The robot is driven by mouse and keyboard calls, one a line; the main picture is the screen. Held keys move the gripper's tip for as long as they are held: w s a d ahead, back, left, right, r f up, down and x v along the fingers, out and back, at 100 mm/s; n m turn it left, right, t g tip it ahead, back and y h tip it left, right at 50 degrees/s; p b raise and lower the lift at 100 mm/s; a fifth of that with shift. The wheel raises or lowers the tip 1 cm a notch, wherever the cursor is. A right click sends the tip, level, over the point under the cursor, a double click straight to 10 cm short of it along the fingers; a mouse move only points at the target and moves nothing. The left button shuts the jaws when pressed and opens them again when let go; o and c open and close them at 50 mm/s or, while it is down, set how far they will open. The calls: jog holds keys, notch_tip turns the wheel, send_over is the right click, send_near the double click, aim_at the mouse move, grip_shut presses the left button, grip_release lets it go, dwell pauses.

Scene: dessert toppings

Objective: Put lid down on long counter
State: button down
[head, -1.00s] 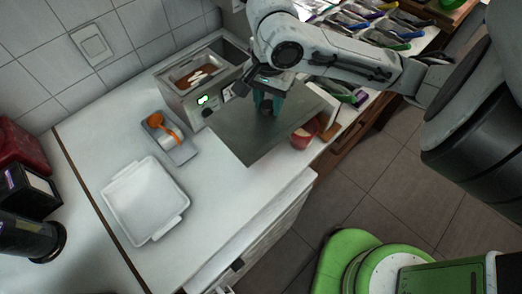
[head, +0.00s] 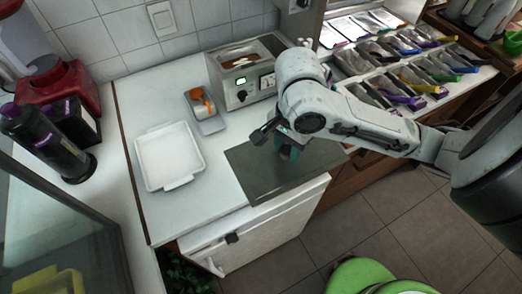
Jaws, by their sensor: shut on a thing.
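A flat grey metal lid (head: 262,186) is in the middle of the head view, over the right front part of the white long counter (head: 218,200). My gripper (head: 287,151) is on top of the lid and shut on its handle, which the gripper mostly hides. The lid looks roughly level and its right end reaches past the counter's edge. I cannot tell whether its underside touches the counter.
A white tray (head: 168,184) lies left of the lid. A small grey tray with an orange-handled tool (head: 203,110) and a steel warmer (head: 226,97) stand behind. Topping bins (head: 400,70) are at the back right. Bare counter shows between the white tray and lid.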

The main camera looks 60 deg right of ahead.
aim_at(272, 139)
jog(key=shift+w+d+f+b, duration=0.15)
jog(key=shift+w+f+b, duration=0.25)
jog(key=shift+f+b, duration=0.15)
jog(key=w, duration=0.1)
jog(key=w+d, duration=0.1)
jog(key=w+f, duration=0.1)
jog(key=w, duration=0.1)
jog(key=shift+w+d, duration=0.1)
jog(key=shift+d, duration=0.1)
jog(key=w+f, duration=0.1)
jog(key=w+d+f, duration=0.1)
jog(key=f, duration=0.1)
jog(key=w+d+f, duration=0.1)
jog(key=shift+w+f, duration=0.4)
jog(key=shift+w+d+f, duration=0.1)
jog(key=shift+w+f, duration=0.3)
jog(key=shift+f, duration=0.05)
jog(key=shift+w+d+f, duration=0.1)
jog(key=shift+w+f, duration=0.1)
jog(key=shift+f, duration=1.55)
jog(key=shift+f, duration=0.15)
jog(key=c, duration=0.7)
grip_release()
